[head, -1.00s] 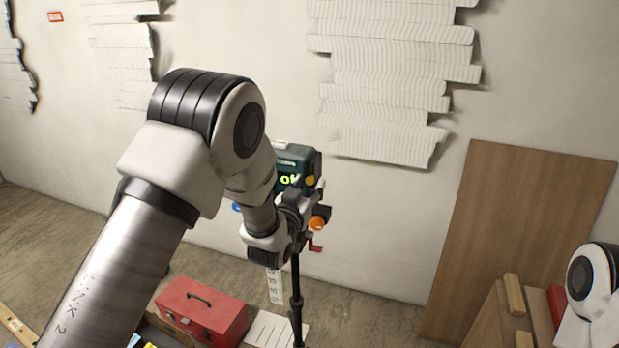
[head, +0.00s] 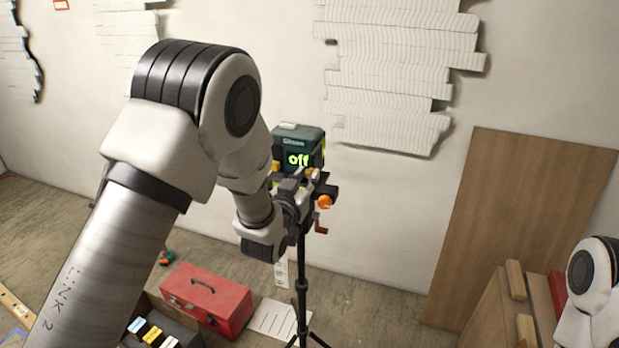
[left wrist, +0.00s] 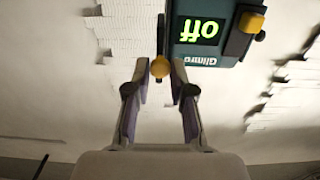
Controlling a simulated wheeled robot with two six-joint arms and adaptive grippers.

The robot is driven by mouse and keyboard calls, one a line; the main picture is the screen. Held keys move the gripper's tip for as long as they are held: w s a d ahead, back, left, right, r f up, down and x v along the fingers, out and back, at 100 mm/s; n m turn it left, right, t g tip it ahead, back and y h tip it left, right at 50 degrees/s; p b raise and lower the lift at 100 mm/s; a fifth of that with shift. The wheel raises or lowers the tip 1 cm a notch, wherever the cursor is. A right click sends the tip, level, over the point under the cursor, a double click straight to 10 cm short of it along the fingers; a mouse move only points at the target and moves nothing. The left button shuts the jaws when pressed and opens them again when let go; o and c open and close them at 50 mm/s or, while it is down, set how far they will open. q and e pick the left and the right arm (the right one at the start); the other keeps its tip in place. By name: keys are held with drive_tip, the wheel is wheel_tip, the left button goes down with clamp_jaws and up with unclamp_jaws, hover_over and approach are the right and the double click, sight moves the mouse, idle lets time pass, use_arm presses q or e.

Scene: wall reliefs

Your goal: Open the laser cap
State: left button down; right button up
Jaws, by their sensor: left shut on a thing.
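The laser (head: 306,138) is a dark green box on a black tripod (head: 302,285), with a lit display reading "off". It shows upside down at the top of the left wrist view (left wrist: 222,54). A thin dark upright edge, perhaps the cap (left wrist: 160,32), stands beside the display and ends in a yellow knob (left wrist: 160,67). My left gripper (left wrist: 161,72) is shut on this yellow knob, with one fingertip on each side. In the head view my left gripper (head: 300,184) is in front of the laser's lower part and hides some of it. My right gripper is out of view.
An orange knob (head: 325,202) and a red crank (head: 321,228) sit on the tripod head. A red toolbox (head: 207,298) and a box of small items (head: 160,326) stand on the floor. A wooden board (head: 520,230) leans on the wall at right.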

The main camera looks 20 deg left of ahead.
use_arm(q)
drive_tip(key=shift+s, duration=0.1)
drive_tip(key=shift+w+f, duration=0.1)
drive_tip(key=shift+w, duration=0.15)
drive_tip(key=c, duration=1)
unclamp_jaws()
drive_tip(key=shift+c, duration=0.2)
drive_tip(key=shift+s, duration=0.1)
drive_tip(key=s, duration=1.2)
drive_tip(key=shift+a, duration=0.15)
